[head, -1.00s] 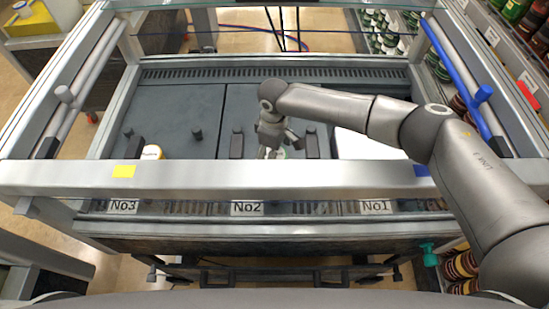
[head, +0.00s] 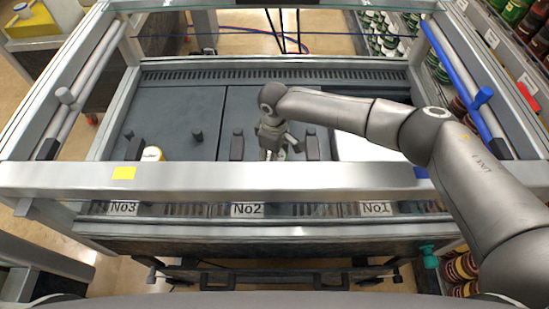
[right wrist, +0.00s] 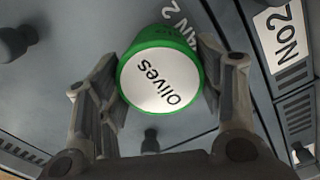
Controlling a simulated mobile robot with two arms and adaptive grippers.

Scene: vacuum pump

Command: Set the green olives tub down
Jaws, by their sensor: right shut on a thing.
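The green olives tub (right wrist: 160,80) has a white lid marked "Olives" and a green rim. In the right wrist view it sits between the two fingers of my right gripper (right wrist: 160,92), which is shut on its sides. In the head view my right gripper (head: 272,148) is low over the middle section of the grey bench, behind the front rail, and the tub is mostly hidden. I cannot tell whether the tub's base touches the surface. My left gripper is not in view.
Dark upright knobs (head: 237,146) and (head: 312,146) stand on either side of my right gripper. A white and yellow tub (head: 152,154) is in the left section. A white panel (head: 370,147) lies at right. The front rail (head: 200,178) crosses before the bench, above the No2 label (head: 247,209).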

